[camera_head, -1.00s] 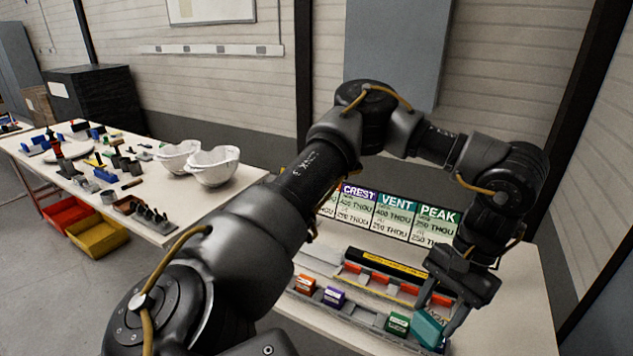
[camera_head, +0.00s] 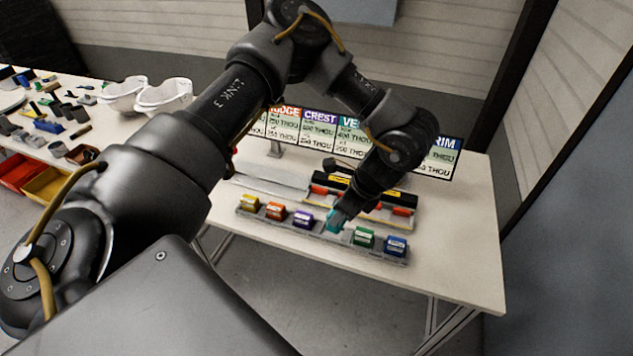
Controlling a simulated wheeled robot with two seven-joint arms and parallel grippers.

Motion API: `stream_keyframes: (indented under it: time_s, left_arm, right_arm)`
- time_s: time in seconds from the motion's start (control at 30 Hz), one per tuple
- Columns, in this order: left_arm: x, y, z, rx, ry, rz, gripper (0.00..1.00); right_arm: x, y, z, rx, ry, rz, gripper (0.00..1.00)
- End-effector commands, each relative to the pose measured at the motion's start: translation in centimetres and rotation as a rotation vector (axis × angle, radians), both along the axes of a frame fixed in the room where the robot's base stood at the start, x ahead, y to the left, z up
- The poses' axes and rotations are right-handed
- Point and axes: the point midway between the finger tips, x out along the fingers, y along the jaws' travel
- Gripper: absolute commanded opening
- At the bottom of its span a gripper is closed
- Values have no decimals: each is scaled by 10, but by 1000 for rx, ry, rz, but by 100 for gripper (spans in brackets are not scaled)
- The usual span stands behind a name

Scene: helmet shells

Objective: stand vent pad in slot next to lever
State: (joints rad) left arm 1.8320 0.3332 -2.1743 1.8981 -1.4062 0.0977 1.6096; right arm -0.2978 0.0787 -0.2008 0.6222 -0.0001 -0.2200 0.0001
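The teal vent pad (camera_head: 333,224) is in the grey slotted rail (camera_head: 322,236), or just over it, between the purple pad (camera_head: 303,219) and the green pad (camera_head: 363,237). My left gripper (camera_head: 339,217) reaches down from above and appears shut on the vent pad. The gripper and wrist partly hide the pad, so I cannot tell whether its bottom is seated. No lever is clearly identifiable; a black bar with a yellow stripe (camera_head: 340,180) lies behind the rail. My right gripper is not in view.
The rail also holds yellow (camera_head: 249,202), orange (camera_head: 275,210) and blue (camera_head: 396,245) pads. A colour-headed label board (camera_head: 284,127) stands behind, partly hidden by my arm. White helmet shells (camera_head: 163,96) sit on the left table. The white table's right side (camera_head: 452,235) is clear.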

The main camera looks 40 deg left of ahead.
Motion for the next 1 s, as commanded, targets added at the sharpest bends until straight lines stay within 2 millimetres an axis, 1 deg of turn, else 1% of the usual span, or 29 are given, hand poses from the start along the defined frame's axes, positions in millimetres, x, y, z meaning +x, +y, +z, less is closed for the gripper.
stream_keyframes:
  time_s: [0.03,0.1,0.2,0.3,0.4,0.5,0.63,0.8,1.0]
  left_arm:
    - [1,11,-2,-2,6,-169,22]
    - [4,25,-9,-7,7,-403,22]
    - [9,44,-16,-11,5,-683,22]
    - [12,62,-19,-12,4,-901,22]
    - [14,76,-21,-10,2,-1067,22]
    - [15,86,-21,-10,4,-1195,22]
    - [16,95,-21,-6,5,-1300,22]
    - [18,98,-19,-5,4,-1360,22]
    - [20,100,-22,-4,4,-1371,22]
  right_arm:
    - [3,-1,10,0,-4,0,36]
    - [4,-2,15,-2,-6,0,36]
    - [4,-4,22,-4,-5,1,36]
    - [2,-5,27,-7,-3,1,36]
    - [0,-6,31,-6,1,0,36]
    - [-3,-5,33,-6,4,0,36]
    - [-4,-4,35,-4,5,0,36]
    - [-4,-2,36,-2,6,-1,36]
    - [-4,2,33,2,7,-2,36]
